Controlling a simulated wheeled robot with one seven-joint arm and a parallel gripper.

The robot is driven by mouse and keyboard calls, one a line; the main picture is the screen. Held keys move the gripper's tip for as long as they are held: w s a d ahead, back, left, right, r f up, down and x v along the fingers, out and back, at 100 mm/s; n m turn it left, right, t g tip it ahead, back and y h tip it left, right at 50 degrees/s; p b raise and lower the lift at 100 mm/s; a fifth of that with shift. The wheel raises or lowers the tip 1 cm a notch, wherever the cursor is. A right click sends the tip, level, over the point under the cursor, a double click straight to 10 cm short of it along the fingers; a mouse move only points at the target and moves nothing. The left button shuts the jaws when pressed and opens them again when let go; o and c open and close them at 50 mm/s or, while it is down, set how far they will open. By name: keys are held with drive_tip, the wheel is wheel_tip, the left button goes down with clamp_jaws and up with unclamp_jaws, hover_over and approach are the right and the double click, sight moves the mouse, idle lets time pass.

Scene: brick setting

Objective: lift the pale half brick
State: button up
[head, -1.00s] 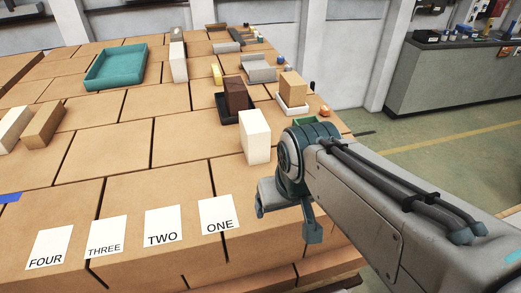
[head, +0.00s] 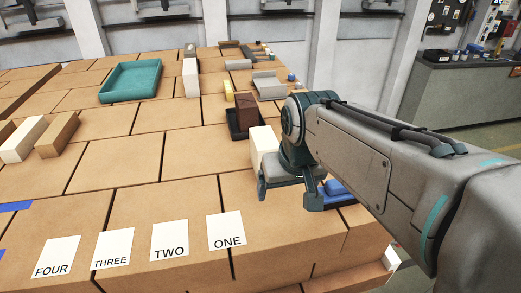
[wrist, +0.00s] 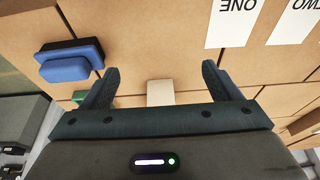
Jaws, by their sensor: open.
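The pale half brick (head: 263,143) stands on the brown block-topped surface in the head view, its right side hidden behind my arm. In the wrist view a pale block (wrist: 160,92), apparently the same one, shows between my fingers, its lower part cut off by the gripper body. My gripper (head: 288,197) is just in front of and to the right of the brick in the head view. In the wrist view my gripper (wrist: 161,70) has its fingers spread wide with nothing held. I see no contact with the brick.
A blue object with a dark part (wrist: 70,62) lies beside my gripper. A dark red-brown brick (head: 244,111) in a black tray (head: 236,135) stands behind the pale one. Labelled cards, including ONE (head: 226,231), lie in front. A teal tray (head: 130,82) is at far left.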

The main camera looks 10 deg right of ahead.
approach(264, 137)
drive_tip(key=shift+g, duration=0.3)
drive_tip(key=x, duration=0.7)
drive_tip(key=shift+w+d+r, duration=0.1)
drive_tip(key=shift+w+r, duration=0.05)
drive_tip(key=shift+w, duration=0.1)
drive_tip(key=p+x, duration=0.1)
drive_tip(key=x, duration=0.4)
drive_tip(key=shift+p, duration=0.3)
drive_tip(key=shift+f, duration=0.2)
drive_tip(key=shift+f+b, duration=0.25)
drive_tip(key=shift+b, duration=0.05)
drive_tip(key=c, duration=1.5)
drive_tip(key=shift+r, duration=0.2)
